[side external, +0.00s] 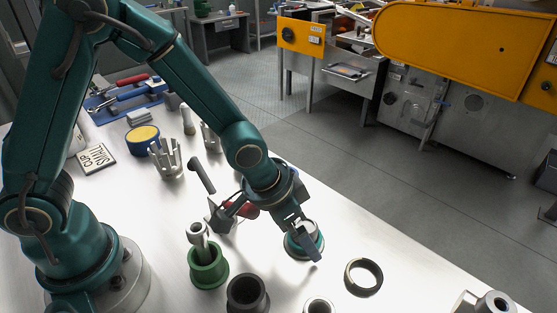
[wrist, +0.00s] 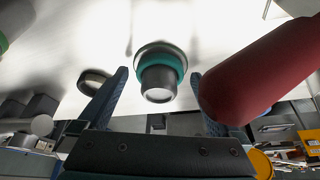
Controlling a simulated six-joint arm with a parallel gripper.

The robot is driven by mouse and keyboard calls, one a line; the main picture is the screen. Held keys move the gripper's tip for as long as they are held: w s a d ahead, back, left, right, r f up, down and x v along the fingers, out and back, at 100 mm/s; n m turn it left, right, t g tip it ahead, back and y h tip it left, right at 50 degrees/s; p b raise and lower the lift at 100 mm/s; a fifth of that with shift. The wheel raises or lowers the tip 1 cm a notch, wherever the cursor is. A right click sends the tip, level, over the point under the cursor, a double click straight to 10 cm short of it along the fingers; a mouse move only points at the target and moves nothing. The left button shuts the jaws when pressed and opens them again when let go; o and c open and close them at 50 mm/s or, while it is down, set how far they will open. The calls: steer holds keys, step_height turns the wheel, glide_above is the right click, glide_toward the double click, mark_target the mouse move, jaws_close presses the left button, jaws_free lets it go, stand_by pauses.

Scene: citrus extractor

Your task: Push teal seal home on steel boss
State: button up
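The teal seal (side external: 291,246) is a ring around the steel boss (side external: 309,226) on the bench. In the wrist view the seal (wrist: 163,63) encircles the boss (wrist: 158,82), close to a pale round flange (wrist: 140,50). I cannot tell whether it sits flush against the flange. My gripper (side external: 305,246) is low over the boss, pointing down. In the wrist view its two fingers (wrist: 160,76) are apart, one on each side of the boss, with visible gaps and nothing held. In the side view a finger covers part of the seal and boss.
A black ring (side external: 363,277) lies right of the boss. A green cup (side external: 208,267) and a black cup (side external: 247,294) stand to the left. A red rounded cylinder (wrist: 262,75) is close beside the right finger. The bench edge runs behind the boss.

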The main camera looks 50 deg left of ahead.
steer(key=shift+v, duration=2.5)
steer(key=s+a+r+n+t, duration=0.1)
steer(key=a+r+n+t, duration=0.2)
steer(key=a+r, duration=0.6)
steer(key=s+a+n+g+y, duration=0.1)
steer(key=s+a, duration=0.1)
steer(key=s, duration=0.8)
steer(key=shift+s+r+g+y, duration=0.2)
steer(key=shift+r+g+y, duration=0.1)
steer(key=shift+r, duration=0.2)
